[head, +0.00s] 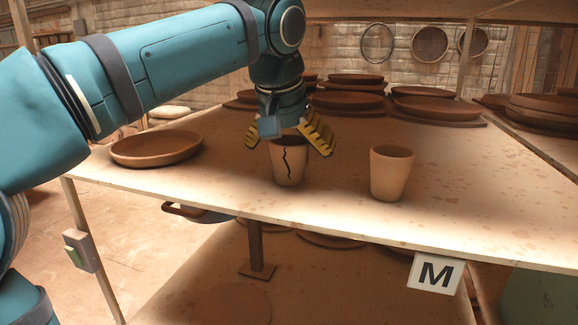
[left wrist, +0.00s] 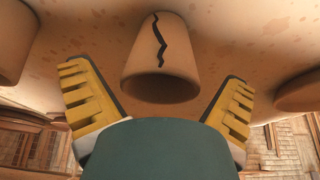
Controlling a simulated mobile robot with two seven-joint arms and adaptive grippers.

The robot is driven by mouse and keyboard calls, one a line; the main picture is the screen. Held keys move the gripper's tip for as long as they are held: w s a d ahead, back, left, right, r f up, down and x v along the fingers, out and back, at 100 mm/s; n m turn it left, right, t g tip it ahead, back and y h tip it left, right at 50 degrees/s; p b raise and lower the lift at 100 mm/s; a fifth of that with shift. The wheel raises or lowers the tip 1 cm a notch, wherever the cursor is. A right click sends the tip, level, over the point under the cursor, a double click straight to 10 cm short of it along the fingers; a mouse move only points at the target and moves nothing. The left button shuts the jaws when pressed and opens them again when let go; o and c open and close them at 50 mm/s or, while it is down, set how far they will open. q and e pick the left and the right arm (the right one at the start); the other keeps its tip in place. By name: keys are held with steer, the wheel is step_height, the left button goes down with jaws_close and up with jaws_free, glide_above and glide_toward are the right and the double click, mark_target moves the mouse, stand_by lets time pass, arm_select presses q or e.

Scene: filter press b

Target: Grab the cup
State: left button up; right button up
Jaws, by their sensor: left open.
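A brown clay cup with a dark jagged crack (head: 288,166) stands upright on the shelf board (head: 335,195). A second, plain cup (head: 391,174) stands upright to its right, apart from it. My left gripper (head: 290,142) is open above the cracked cup, its yellow ridged fingers to either side of the rim. In the left wrist view the cracked cup (left wrist: 162,62) shows between the two open fingers (left wrist: 160,110), with no contact visible. Part of the plain cup (left wrist: 15,40) shows at the left edge there. My right gripper is not in view.
A round shallow dish (head: 155,149) lies on the shelf to the left. Stacks of clay plates (head: 348,100) stand behind the cups. A white card marked M (head: 435,273) hangs at the board's front edge. Bare board lies between the two cups.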

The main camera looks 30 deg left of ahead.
arm_select(q)
steer(key=shift+w+f, duration=0.2)
steer(key=shift+f, duration=0.3)
steer(key=c, duration=1.2)
steer(key=shift+r, duration=0.1)
steer(key=shift+c, duration=0.2)
